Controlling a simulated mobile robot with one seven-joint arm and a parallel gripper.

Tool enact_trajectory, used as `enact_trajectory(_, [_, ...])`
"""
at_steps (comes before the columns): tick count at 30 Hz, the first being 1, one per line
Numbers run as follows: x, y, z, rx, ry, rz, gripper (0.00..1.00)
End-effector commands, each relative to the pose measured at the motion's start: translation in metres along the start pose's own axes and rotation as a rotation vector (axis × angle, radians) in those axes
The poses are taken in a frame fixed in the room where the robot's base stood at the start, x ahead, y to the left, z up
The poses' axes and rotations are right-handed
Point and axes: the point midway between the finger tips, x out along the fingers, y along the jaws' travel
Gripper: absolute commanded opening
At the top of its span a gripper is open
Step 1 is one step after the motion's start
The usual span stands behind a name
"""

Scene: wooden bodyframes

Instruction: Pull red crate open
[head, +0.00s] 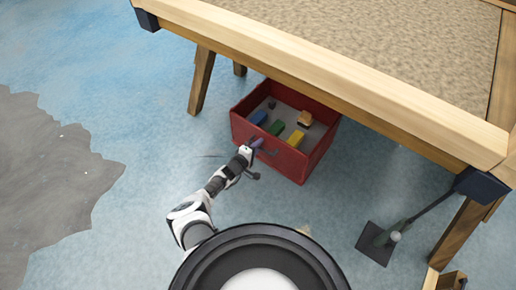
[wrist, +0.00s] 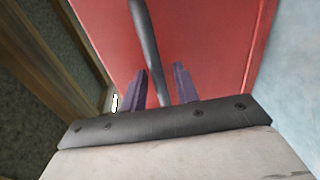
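The red crate (head: 301,164) sits on the floor partly under the wooden table. Its top is open and several coloured blocks lie inside. A dark bar handle (wrist: 147,40) is on the crate's red face. My gripper (head: 257,143) is at the crate's near face, by the handle. In the wrist view my gripper (wrist: 160,82) has its two purple fingers apart, one on each side of the handle bar. A gap shows between the bar and each finger, so the bar does not look clamped.
The wooden table (head: 330,70) overhangs the crate's far part, with a leg (head: 201,80) to the left. A dark-based tool (head: 377,241) stands on the floor to the right. The blue floor in front of the crate is mostly clear, apart from my arm and base.

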Motion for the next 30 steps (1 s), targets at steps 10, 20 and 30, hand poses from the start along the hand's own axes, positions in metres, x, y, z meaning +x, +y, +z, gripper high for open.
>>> enact_trajectory(10, [0.0007,0.0003,0.0002,0.0,0.0,0.0,0.2])
enact_trajectory(20, [0.0007,0.0003,0.0005,0.0,-0.001,0.001,0.0])
enact_trajectory(30, [0.0029,0.0001,0.001,0.0,-0.002,0.001,0.0])
